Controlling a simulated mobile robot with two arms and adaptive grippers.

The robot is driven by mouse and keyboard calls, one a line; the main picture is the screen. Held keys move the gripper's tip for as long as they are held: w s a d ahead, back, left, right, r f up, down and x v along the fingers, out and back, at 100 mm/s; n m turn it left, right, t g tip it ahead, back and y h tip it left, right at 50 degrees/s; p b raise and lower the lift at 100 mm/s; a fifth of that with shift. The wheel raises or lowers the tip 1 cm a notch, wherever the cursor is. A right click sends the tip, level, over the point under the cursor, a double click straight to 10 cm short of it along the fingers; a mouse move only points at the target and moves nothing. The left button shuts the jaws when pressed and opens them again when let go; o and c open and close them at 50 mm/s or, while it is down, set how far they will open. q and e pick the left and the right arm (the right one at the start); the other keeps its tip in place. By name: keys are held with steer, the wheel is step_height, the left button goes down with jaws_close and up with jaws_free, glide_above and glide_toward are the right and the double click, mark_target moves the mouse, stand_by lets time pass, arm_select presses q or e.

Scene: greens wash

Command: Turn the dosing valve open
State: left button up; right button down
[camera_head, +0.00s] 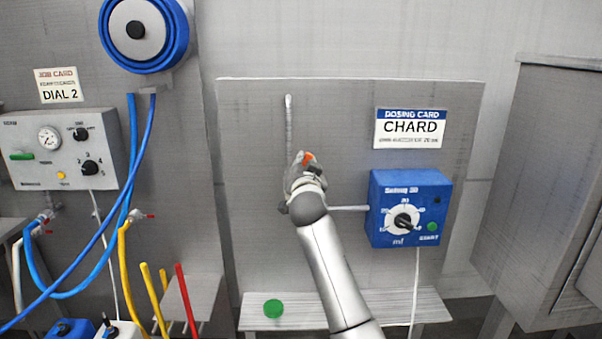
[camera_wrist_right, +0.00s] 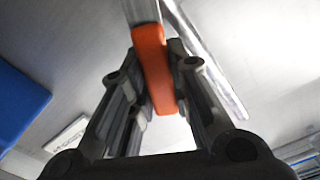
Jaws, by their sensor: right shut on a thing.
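The dosing valve's orange handle (camera_head: 308,158) shows just past my right gripper (camera_head: 305,168), on the grey panel left of the blue dosing unit. In the right wrist view the orange handle (camera_wrist_right: 153,68) stands between the two fingers of my right gripper (camera_wrist_right: 158,95), which is shut on it. The handle looks nearly upright in that view. The valve body is mostly hidden behind my gripper. A thin vertical pipe (camera_head: 289,120) rises above it, and a horizontal pipe (camera_head: 349,208) runs to the blue dosing unit (camera_head: 378,215). My left gripper is not in view.
A dosing card (camera_head: 409,128) reading CHARD hangs above the unit, which has a dial (camera_head: 403,222) and a green button (camera_head: 432,227). A shelf (camera_head: 340,309) below holds a green round thing (camera_head: 273,308). A control box (camera_head: 62,150) and hoses are at left; a grey cabinet (camera_head: 545,190) stands right.

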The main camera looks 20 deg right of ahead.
mark_target(288, 158)
steer(key=shift+w+a+r+n, duration=0.1)
steer(key=shift+a+n, duration=0.35)
steer(key=shift+n, duration=0.05)
steer(key=shift+w+a+r+n, duration=0.1)
steer(key=shift+a+n, duration=0.15)
steer(key=shift+n, duration=0.15)
steer(key=shift+a+n, duration=0.25)
steer(key=shift+n, duration=0.15)
steer(key=shift+w+a+r+n, duration=0.15)
steer(key=shift+w+a+n, duration=0.1)
steer(key=shift+a+n, duration=0.5)
steer(key=shift+n, duration=0.55)
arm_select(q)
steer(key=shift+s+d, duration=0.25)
arm_select(e)
steer(key=shift+w+a, duration=0.1)
steer(key=shift+a, duration=0.05)
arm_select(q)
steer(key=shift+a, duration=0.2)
arm_select(e)
steer(key=c, duration=1.3)
jaws_free()
